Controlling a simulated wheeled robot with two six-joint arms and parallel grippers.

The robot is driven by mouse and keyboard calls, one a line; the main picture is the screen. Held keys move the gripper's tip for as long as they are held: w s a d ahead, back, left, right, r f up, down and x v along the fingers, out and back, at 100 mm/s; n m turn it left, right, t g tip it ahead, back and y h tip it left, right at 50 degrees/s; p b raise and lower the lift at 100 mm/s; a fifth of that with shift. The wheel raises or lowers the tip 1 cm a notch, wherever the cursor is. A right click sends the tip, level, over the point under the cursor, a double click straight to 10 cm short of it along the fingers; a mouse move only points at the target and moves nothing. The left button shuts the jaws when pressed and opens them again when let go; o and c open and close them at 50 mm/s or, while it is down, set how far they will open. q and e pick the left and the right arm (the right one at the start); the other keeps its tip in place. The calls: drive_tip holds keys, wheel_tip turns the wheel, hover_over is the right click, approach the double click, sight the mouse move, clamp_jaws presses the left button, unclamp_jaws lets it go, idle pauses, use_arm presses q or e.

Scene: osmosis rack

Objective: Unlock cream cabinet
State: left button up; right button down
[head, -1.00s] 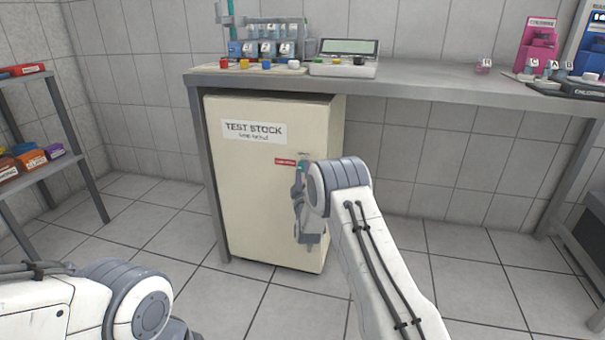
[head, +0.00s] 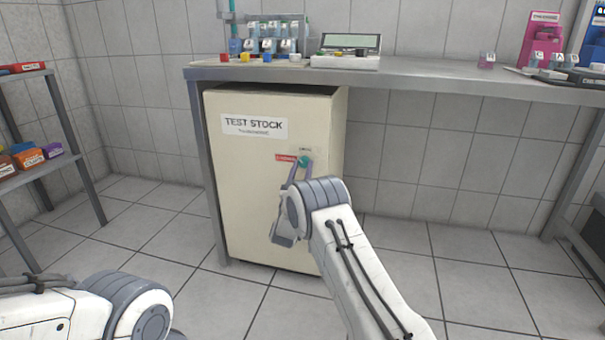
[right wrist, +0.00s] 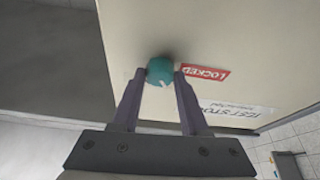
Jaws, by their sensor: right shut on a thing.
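The cream cabinet (head: 250,200) stands under the bench with its door shut and a TEST STOCK label (head: 254,126) on its front. A round teal knob (head: 303,161) sits near the door's right edge. In the right wrist view the teal knob (right wrist: 160,71) shows a small white mark, beside a red LOCKED label (right wrist: 205,73). My right gripper (head: 303,168) is at the knob, its two fingers on either side of it, shut on it. The fingertips (right wrist: 158,76) partly cover the knob's sides. My left gripper is out of view; only my left arm shows.
The grey bench (head: 430,70) runs above the cabinet, its leg (head: 208,180) close to the cabinet's left side. A shelf rack (head: 60,120) with coloured boxes stands at the left. The floor to the cabinet's right is clear.

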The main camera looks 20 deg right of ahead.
drive_tip(key=m+h, duration=0.1)
drive_tip(key=m, duration=0.1)
drive_tip(key=m+g+h+b, duration=0.1)
drive_tip(key=m, duration=0.2)
drive_tip(key=shift+w+a+f+g, duration=0.1)
drive_tip(key=shift+a+g, duration=0.05)
drive_tip(key=shift+g, duration=0.15)
drive_tip(key=shift+w+a+m+g+h+b, duration=0.1)
drive_tip(key=shift+m+g+h, duration=0.3)
drive_tip(key=shift+m, duration=0.6)
drive_tip(key=shift+s+d+m+g+h+b, duration=0.15)
drive_tip(key=shift+m+g+h, duration=0.25)
drive_tip(key=shift+m, duration=0.6)
drive_tip(key=shift+w+a+m+g+h+b, duration=0.15)
drive_tip(key=shift+m+g+h, duration=0.25)
drive_tip(key=shift+m, duration=0.9)
drive_tip(key=shift+c, duration=2.1)
unclamp_jaws()
drive_tip(key=shift+a, duration=0.2)
drive_tip(key=p+v, duration=0.4)
drive_tip(key=v, duration=0.6)
drive_tip(key=shift+s, duration=0.2)
